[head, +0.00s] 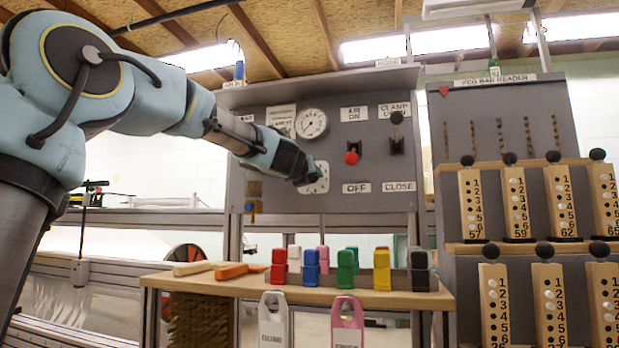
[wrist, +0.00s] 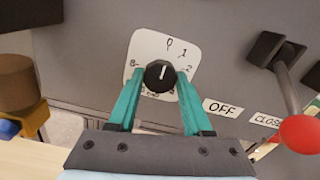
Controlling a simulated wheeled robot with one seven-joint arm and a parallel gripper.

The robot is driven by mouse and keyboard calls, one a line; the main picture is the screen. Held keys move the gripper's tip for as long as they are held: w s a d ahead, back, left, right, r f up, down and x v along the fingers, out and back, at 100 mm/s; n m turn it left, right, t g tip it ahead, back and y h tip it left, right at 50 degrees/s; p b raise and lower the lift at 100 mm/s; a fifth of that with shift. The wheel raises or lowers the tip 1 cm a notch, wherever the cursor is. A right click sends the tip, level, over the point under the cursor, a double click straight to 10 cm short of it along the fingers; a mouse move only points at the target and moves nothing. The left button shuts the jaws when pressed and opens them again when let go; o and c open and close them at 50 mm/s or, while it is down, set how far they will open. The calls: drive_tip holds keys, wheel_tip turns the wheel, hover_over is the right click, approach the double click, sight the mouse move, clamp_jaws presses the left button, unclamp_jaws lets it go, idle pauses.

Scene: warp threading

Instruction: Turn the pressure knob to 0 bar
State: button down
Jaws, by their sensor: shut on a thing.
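The pressure knob (wrist: 155,84) is round and black with a white pointer line. It sits on a white dial plate (wrist: 145,46) marked with numbers, 0 at the top, then 1 and 2 to the right and 8 at the left. The pointer points up, close to the 0. My gripper (wrist: 160,73) has its teal fingers on either side of the knob and is shut on it. In the head view my gripper (head: 309,172) reaches the dial plate (head: 319,187) on the grey panel and hides the knob. The lower dial numbers are partly covered.
A round pressure gauge (head: 312,123) is above the dial. A red-knobbed lever (head: 352,157) and a black-knobbed lever (head: 396,118) stand to the right. A wooden shelf (head: 225,285) with coloured blocks is below. A peg rack (head: 505,247) is at right.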

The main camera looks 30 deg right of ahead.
drive_tip(key=shift+c, duration=1.6)
unclamp_jaws()
drive_tip(key=b+v, duration=0.5)
drive_tip(key=v, duration=0.5)
drive_tip(key=shift+s+a+b, duration=0.25)
drive_tip(key=shift+s+b, duration=0.05)
drive_tip(key=shift+b, duration=0.05)
